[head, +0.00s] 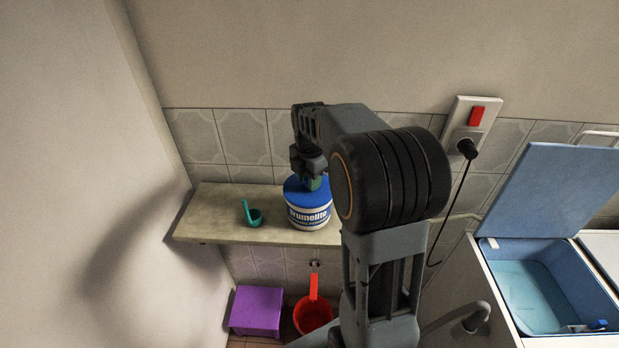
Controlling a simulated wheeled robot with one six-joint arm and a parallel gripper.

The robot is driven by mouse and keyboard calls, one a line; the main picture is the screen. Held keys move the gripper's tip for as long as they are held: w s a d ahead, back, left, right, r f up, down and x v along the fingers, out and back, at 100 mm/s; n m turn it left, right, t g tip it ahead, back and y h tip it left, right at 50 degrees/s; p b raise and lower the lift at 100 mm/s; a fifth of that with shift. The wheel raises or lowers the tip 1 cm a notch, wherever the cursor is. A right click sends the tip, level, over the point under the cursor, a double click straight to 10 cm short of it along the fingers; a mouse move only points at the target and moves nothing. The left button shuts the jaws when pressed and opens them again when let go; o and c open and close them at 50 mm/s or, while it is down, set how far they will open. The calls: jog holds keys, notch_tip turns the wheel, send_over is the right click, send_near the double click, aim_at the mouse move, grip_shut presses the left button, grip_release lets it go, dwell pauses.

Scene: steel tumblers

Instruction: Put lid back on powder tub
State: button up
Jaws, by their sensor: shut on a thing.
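The powder tub (309,216), blue and white with a printed label, stands upright on the shelf. The blue lid (296,188) is at the top of the tub, over its mouth. From this view I cannot tell whether it is fully seated. My gripper (314,180) points down over the lid and is shut on it. A small green piece shows between the gripper and the lid; I cannot tell what it is. My own arm covers the right side of the gripper and lid.
A teal scoop (254,216) stands on the shelf (215,222) left of the tub. Below are a purple stool (256,311) and a red dipper (313,316). At right are a socket with a plug (467,148) and an open-lidded blue washer tub (540,295). A wall closes the left.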

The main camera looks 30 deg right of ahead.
jog(key=o, duration=1.5)
jog(key=shift+r, duration=0.2)
jog(key=shift+r+p, duration=2.9)
jog(key=shift+r, duration=0.45)
jog(key=shift+c, duration=0.3)
grip_shut()
